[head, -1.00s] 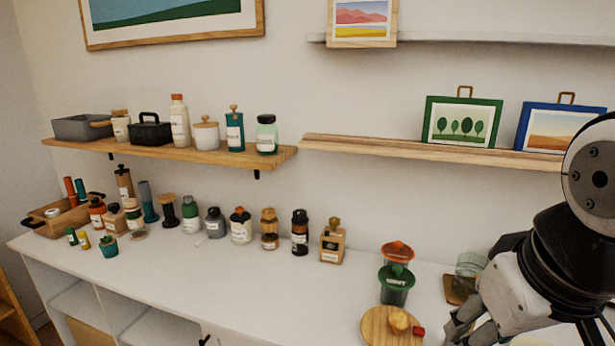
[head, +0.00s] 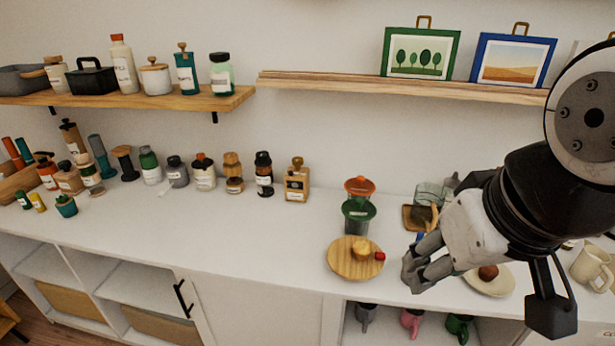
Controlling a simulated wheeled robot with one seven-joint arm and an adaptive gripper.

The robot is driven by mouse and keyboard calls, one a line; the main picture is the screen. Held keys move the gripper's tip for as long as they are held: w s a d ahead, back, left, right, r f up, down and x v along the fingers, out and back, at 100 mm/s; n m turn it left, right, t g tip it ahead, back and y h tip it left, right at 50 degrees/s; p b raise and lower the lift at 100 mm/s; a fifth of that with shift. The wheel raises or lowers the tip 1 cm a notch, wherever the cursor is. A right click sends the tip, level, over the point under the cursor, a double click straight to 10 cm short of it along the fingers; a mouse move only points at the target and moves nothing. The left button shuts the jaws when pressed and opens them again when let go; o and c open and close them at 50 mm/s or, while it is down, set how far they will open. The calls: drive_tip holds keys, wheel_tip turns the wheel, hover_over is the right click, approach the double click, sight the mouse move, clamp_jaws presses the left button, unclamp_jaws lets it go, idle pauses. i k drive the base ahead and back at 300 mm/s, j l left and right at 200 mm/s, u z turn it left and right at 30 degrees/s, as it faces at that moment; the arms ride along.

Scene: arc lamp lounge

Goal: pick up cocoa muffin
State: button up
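A dark brown round item, which looks like the cocoa muffin (head: 488,272), sits on a pale plate (head: 497,284) on the white counter, right of my gripper. My gripper (head: 411,272) hangs over the counter's front part, between the round wooden board and the pale plate. Its fingers point left and down, away from the brown item, and look close together; the gap between them is not clear. My arm hides part of the counter behind the plate.
A round wooden board (head: 343,265) with a yellow-tan muffin (head: 361,249) and a small red piece (head: 380,256) lies left of my gripper. Green and orange dripper cups (head: 358,212) stand behind it. A beige mug (head: 590,265) stands at the right. Several bottles line the counter's left.

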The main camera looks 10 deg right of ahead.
sight(487, 274)
drive_tip(key=z, duration=0.95)
drive_tip(key=i+j+z, duration=0.15)
drive_tip(key=j+z, duration=0.1)
drive_tip(key=j, duration=0.25)
drive_tip(key=i, duration=0.05)
